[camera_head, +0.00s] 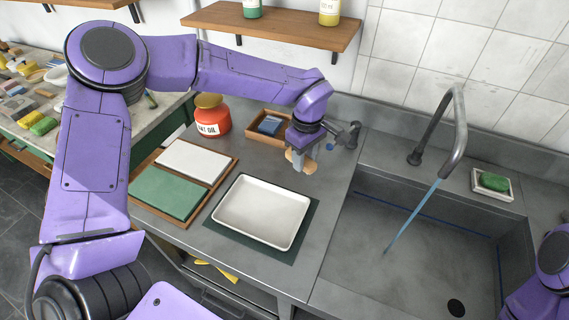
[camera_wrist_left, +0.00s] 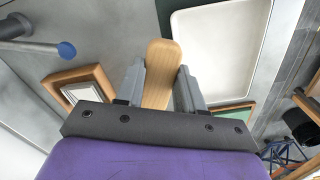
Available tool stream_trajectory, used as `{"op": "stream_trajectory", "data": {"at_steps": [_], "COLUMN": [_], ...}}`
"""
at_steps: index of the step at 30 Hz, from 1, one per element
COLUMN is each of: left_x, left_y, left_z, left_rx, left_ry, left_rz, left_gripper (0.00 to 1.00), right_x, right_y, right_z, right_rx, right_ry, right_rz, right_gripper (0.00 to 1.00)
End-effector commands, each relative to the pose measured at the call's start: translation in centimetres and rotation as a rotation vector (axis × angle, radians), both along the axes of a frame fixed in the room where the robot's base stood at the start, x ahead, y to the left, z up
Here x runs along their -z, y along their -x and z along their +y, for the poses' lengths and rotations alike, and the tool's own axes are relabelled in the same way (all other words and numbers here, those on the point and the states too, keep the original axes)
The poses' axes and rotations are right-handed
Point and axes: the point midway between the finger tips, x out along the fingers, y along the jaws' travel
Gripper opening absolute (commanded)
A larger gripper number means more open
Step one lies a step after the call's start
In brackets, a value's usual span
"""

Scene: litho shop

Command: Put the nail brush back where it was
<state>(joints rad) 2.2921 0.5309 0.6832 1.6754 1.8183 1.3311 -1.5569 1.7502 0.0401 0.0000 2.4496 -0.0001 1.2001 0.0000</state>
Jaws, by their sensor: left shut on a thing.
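The nail brush (camera_head: 290,160) shows as a pale wooden piece at my left gripper (camera_head: 301,162) in the camera_head view. In the left wrist view its smooth, rounded wooden back (camera_wrist_left: 162,62) sticks out between the two grey fingers, which are shut on it. Its bristles are hidden. The gripper holds it above the steel counter, behind the white tray (camera_head: 222,216) and right of a small wooden tray (camera_head: 250,134) with a dark blue item inside. My right gripper is out of view; only part of the right arm shows at lower right.
A red-orange jar (camera_head: 212,122) stands left of the small wooden tray. The sink (camera_head: 410,235) with running water lies right; a dish (camera_head: 507,193) holds a green bar. A wooden shelf (camera_head: 275,27) hangs above.

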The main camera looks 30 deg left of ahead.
Motion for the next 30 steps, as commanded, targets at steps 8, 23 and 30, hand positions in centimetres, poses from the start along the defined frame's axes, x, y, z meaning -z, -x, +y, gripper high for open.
{"op": "stream_trajectory", "data": {"at_steps": [8,23,30], "left_x": [3.9,10.2,11.6], "left_y": [-3.7,-6.2,-6.2], "left_z": [5.2,8.8,8.7], "left_rx": [0.0,0.005,0.005], "left_ry": [-0.001,-0.002,-0.001], "left_rz": [-0.003,-0.003,-0.004], "left_gripper": [0.13,0.13,0.09], "right_x": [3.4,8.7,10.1], "right_y": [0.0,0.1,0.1], "right_z": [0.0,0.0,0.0], "right_rx": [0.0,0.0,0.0], "right_ry": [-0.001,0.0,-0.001], "right_rz": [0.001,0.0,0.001], "right_gripper": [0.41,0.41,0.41]}}
